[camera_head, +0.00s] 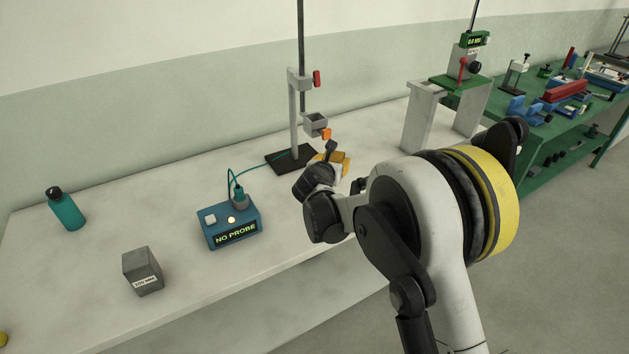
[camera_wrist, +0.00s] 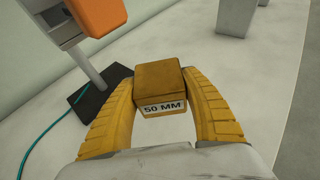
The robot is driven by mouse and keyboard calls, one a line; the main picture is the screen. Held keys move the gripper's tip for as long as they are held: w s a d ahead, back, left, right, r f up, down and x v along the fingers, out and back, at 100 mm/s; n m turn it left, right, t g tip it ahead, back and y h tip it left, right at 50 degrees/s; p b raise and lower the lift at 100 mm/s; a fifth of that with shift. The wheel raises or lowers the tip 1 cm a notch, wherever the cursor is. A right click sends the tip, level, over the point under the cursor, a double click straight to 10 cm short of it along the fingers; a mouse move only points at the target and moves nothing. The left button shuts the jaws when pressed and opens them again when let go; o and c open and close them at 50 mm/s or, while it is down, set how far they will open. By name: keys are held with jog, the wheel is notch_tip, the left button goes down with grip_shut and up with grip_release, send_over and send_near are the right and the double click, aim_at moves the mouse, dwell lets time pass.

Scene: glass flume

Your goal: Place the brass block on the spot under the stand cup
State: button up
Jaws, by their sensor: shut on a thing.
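The brass block (camera_wrist: 158,80), labelled "50 MM", is held between the yellow fingers of my gripper (camera_wrist: 160,115) in the wrist view. In the head view my gripper (camera_head: 333,165) is just right of the stand, and the block is mostly hidden there. The stand (camera_head: 295,110) has a black base (camera_head: 283,160), a grey upright and a red knob. Its grey cup (camera_head: 316,123) sticks out to the right above the base, with an orange part below it. The spot under the cup is not clearly visible. In the wrist view the black base (camera_wrist: 92,103) lies left of the block.
A blue box (camera_head: 229,226) reading "NO PROBE" has a teal cable running to the stand. A grey block (camera_head: 143,271) and a teal bottle (camera_head: 66,208) stand to the left. A grey support (camera_head: 422,116) is at right, before a green bench (camera_head: 545,130) with tools.

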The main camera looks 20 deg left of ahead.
jog(key=a+f, duration=0.1)
jog(key=a, duration=0.1)
jog(key=a+f+b, duration=0.1)
jog(key=a, duration=0.1)
jog(key=w+a+f+b, duration=0.1)
jog(key=a+f, duration=0.1)
jog(key=shift+a, duration=0.15)
jog(key=shift+f+b, duration=0.9)
jog(key=shift+f, duration=1)
jog(key=shift+f, duration=0.15)
jog(key=o, duration=1.4)
jog(key=shift+r, duration=0.25)
jog(key=p+v, duration=0.3)
jog(key=v, duration=0.9)
jog(key=shift+f, duration=0.1)
